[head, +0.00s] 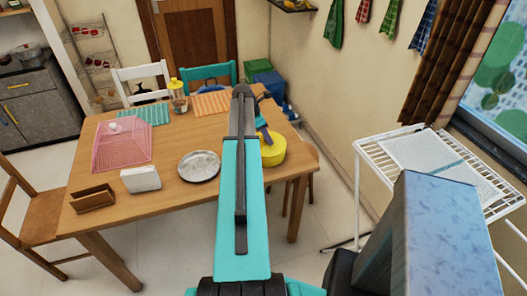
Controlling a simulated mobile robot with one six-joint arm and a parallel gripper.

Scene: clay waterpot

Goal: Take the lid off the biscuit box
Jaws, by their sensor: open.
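A round yellow box (273,154), which looks like the biscuit box, stands on the right end of the wooden table (228,186). My arm hides its left side, and I cannot make out a seam between lid and body. My gripper (266,137) is open at the top of the yellow box, seen small and partly behind my arm. I cannot tell whether its fingers touch the box or are just above it.
On the table are a silver plate (199,166), a white napkin holder (141,179), a brown wooden holder (93,198), a pink mesh cover (122,146) and a yellow-topped bottle (175,88). A white drying rack (366,153) stands to the right. Chairs surround the table.

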